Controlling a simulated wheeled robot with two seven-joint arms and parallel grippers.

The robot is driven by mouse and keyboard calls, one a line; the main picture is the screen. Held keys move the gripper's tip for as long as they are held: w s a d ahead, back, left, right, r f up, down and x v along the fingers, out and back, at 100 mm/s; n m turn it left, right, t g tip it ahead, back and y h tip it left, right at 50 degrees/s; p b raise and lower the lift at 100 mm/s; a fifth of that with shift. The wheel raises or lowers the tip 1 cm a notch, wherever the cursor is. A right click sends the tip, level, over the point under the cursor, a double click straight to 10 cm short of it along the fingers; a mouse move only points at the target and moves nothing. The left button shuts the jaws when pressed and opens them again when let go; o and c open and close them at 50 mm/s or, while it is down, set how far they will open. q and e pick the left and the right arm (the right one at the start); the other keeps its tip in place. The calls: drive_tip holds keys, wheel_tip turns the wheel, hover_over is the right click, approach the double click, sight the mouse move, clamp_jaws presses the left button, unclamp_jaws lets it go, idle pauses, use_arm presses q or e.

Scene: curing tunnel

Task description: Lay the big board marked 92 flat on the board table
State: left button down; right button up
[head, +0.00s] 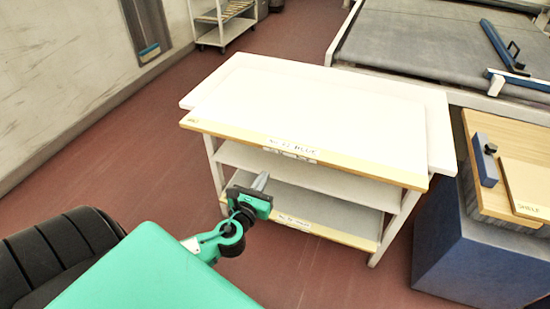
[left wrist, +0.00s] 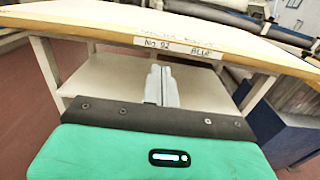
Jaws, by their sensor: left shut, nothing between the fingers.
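The big white board (head: 310,108) with a tan front edge lies on the board table (head: 441,130) and looks flat. Its label (head: 292,147) reads No. 92 Blue, and it also shows in the left wrist view (left wrist: 180,46). The board's front edge seems to jut past the front of the tabletop, and white tabletop shows behind it and at its right. My left gripper (head: 261,182) is shut and empty, in front of the table and lower than the board's edge. Its closed fingers show in the left wrist view (left wrist: 161,84). My right gripper is out of view.
Another tan-edged board (head: 300,222) lies on the table's lower shelf. A blue block-like stand (head: 475,255) with a wooden top stands close at the right, with a small board marked Shelf (head: 527,188). A grey conveyor (head: 430,50) is behind. Red floor is clear at left.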

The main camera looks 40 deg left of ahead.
use_arm(q)
drive_tip(key=p, duration=0.1)
approach(287, 135)
drive_tip(key=shift+s+f, duration=0.6)
drive_tip(key=shift+s, duration=0.2)
drive_tip(key=shift+w+a, duration=0.2)
drive_tip(key=shift+w, duration=0.35)
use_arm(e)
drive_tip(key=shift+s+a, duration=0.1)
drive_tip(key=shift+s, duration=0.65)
use_arm(q)
drive_tip(key=x, duration=1)
drive_tip(key=shift+w, duration=0.4)
drive_tip(key=shift+w+a, duration=0.1)
drive_tip(key=shift+w, duration=0.3)
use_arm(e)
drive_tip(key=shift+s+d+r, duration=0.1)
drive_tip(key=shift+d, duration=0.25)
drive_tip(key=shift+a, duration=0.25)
